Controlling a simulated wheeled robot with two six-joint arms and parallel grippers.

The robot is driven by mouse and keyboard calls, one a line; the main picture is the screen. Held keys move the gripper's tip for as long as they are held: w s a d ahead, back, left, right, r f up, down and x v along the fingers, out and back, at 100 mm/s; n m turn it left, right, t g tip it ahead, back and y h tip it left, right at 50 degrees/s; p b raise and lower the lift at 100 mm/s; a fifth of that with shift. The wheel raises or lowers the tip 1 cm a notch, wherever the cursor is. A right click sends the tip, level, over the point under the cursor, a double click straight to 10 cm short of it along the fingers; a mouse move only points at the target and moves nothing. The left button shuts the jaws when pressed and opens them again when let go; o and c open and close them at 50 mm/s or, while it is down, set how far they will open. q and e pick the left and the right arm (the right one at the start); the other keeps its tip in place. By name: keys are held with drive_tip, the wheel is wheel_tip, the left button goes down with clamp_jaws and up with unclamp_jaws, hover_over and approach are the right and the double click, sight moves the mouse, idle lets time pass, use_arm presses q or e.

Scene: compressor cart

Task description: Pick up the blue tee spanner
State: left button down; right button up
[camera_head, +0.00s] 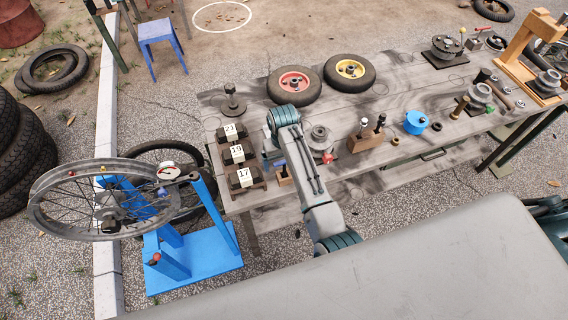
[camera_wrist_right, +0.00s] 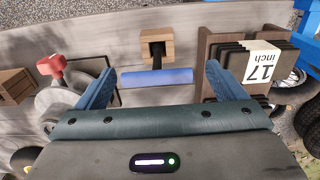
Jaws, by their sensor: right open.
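The blue tee spanner (camera_head: 280,163) stands in a small wooden block (camera_head: 284,180) near the front left of the bench. In the right wrist view its blue crossbar (camera_wrist_right: 157,77) lies across the space between my fingers, and its dark shaft runs to the wooden block (camera_wrist_right: 157,38). My right gripper (camera_head: 271,155) is close to the spanner in the head view. In the right wrist view the gripper (camera_wrist_right: 160,82) is open, with one blue finger off each end of the crossbar and a gap on both sides. My left gripper is not in view.
A rack of blocks marked 21, 19 and 17 (camera_head: 241,181) stands left of the spanner. A red-knobbed metal part (camera_wrist_right: 54,72) is on the other side. A wooden holder with black-topped tools (camera_head: 366,139) stands farther right. A blue wheel stand (camera_head: 190,262) is beside the bench.

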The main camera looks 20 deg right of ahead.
sight(284, 175)
drive_tip(key=shift+d+f+p, duration=0.2)
drive_tip(key=shift+f+p, duration=0.4)
drive_tip(key=shift+f, duration=1.3)
drive_tip(key=shift+c, duration=0.2)
drive_tip(key=c, duration=1.3)
drive_tip(key=shift+w+r, duration=0.1)
